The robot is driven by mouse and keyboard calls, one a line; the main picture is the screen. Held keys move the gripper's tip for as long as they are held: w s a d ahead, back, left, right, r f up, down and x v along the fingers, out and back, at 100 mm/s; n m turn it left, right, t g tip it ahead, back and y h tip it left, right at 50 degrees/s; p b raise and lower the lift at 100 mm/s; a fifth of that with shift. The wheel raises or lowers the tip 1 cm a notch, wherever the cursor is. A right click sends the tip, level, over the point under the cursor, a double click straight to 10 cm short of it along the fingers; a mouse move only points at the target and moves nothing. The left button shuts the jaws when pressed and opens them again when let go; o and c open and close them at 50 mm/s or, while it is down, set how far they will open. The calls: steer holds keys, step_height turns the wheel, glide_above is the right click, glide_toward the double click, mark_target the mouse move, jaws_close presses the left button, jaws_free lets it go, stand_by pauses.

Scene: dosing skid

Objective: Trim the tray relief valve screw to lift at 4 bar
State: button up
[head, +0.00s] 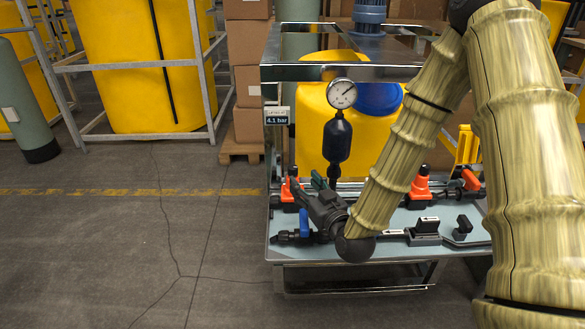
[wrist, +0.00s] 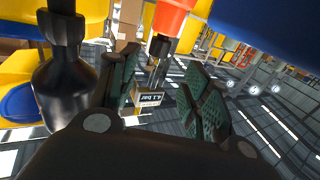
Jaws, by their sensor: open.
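My gripper (head: 308,190) is at the left end of the tray skid, below the pressure gauge, beside an orange valve body (head: 290,188). In the wrist view my gripper (wrist: 160,95) is open. Its green ribbed pads stand apart with nothing clamped between them. An orange-red body (wrist: 174,18) with a dark screw-like stem (wrist: 159,46) shows beyond the fingers, near the gap between them. I cannot tell for sure that it is the relief valve. A small sign (head: 277,118) reads 4.1 bar; it also shows between the fingers in the wrist view (wrist: 149,98).
A gauge (head: 342,93) stands on a black bulb-shaped vessel (head: 337,138), close left of the fingers in the wrist view (wrist: 65,90). More orange valves (head: 420,189) and black fittings sit on the tray (head: 400,221). A steel frame (head: 345,72) surrounds it.

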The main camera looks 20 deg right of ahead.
mark_target(296, 170)
steer(key=w, duration=0.5)
steer(key=w+p, duration=0.1)
steer(key=w, duration=0.1)
steer(key=shift+w+a, duration=0.35)
steer(key=shift+a, duration=0.05)
steer(key=c, duration=1)
steer(key=shift+c, duration=0.2)
steer(key=shift+d+n+y+b, duration=0.1)
steer(key=shift+n+y+b, duration=0.2)
steer(key=shift+n+y, duration=0.45)
steer(key=shift+y, duration=0.35)
steer(key=o, duration=1)
